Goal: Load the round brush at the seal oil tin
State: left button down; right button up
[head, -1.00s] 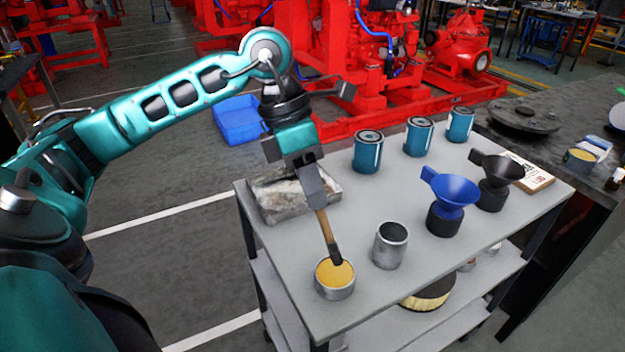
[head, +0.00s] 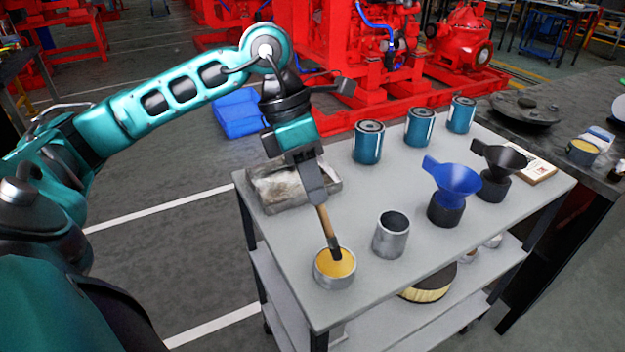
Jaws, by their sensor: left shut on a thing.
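The round brush (head: 326,228) has a wooden handle and a dark lower end. My left gripper (head: 316,198) is shut on the top of its handle and holds it slightly tilted, lower end down. The brush's lower end is at the yellow oil in the open seal oil tin (head: 335,281), inside the rim; how deep it sits I cannot tell. The tin is a short metal tin near the front left edge of the grey cart top. My right gripper does not show.
An empty metal cup (head: 391,236) stands right of the tin. A metal tray (head: 262,200) lies behind my left gripper. Blue (head: 452,180) and black (head: 500,158) funnels and several teal filter cans (head: 368,142) stand farther back and right.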

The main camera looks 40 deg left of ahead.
pick_arm(q)
jog(key=shift+f+b, duration=0.55)
jog(key=shift+f, duration=0.1)
dwell(1.4)
notch_tip(320, 180, up, 5)
jog(key=p, duration=0.4)
jog(key=shift+r, duration=0.1)
jog(key=shift+r+p, duration=0.6)
jog(key=shift+r, duration=0.4)
